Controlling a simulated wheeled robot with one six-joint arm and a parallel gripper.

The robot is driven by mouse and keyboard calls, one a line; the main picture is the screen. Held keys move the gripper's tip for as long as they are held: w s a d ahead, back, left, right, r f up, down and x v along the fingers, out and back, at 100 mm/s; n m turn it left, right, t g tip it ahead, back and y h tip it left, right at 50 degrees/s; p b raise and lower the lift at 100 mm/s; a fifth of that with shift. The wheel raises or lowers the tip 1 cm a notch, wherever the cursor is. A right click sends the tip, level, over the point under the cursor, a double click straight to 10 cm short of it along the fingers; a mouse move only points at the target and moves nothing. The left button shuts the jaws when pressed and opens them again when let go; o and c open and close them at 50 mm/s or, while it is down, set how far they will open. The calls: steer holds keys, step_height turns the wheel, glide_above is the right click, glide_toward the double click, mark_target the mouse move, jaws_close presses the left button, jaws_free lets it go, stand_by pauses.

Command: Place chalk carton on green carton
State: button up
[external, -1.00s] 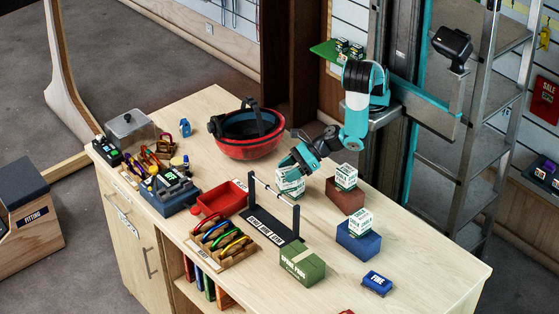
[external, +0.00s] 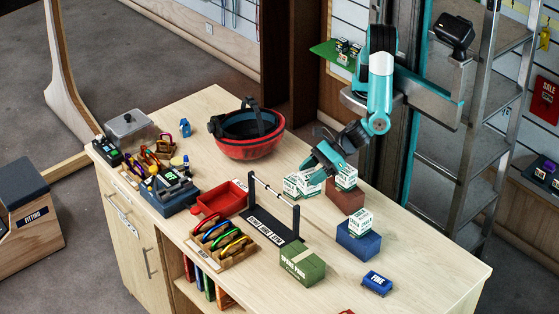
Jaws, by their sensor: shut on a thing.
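My gripper (external: 311,173) is shut on a white and green chalk carton (external: 302,186), left of the brown-red carton. Its fingers reach down from above and hide part of the chalk carton's top. Whether the carton clears the table is hard to tell. The green carton (external: 303,268) sits on the table toward the front, its lid bare, nearer the camera than the gripper. A second chalk carton (external: 346,178) stands on the brown-red carton (external: 343,199), and a third (external: 361,221) on the blue carton (external: 356,242).
A black stand with a raised bar (external: 275,226) stands between the held carton and the green carton. A red tray (external: 222,200) and a wooden rack of coloured gear (external: 222,244) lie left. A red helmet (external: 247,148) is behind. A small blue box (external: 377,283) lies front right.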

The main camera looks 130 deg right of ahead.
steer(key=w+a+r+b, duration=0.3)
steer(key=w+a+b, duration=0.1)
steer(key=w+a, duration=0.25)
step_height(320, 180, up, 4)
steer(key=r+n+y+b, duration=0.1)
steer(key=n+y+b, duration=0.1)
steer(key=y, duration=0.1)
glide_above(304, 255)
step_height(304, 255, down, 20)
steer(key=p, duration=0.5)
steer(key=shift+r, duration=0.25)
steer(key=shift+f, duration=0.15)
steer(key=o, duration=0.9)
steer(key=shift+o, duration=0.2)
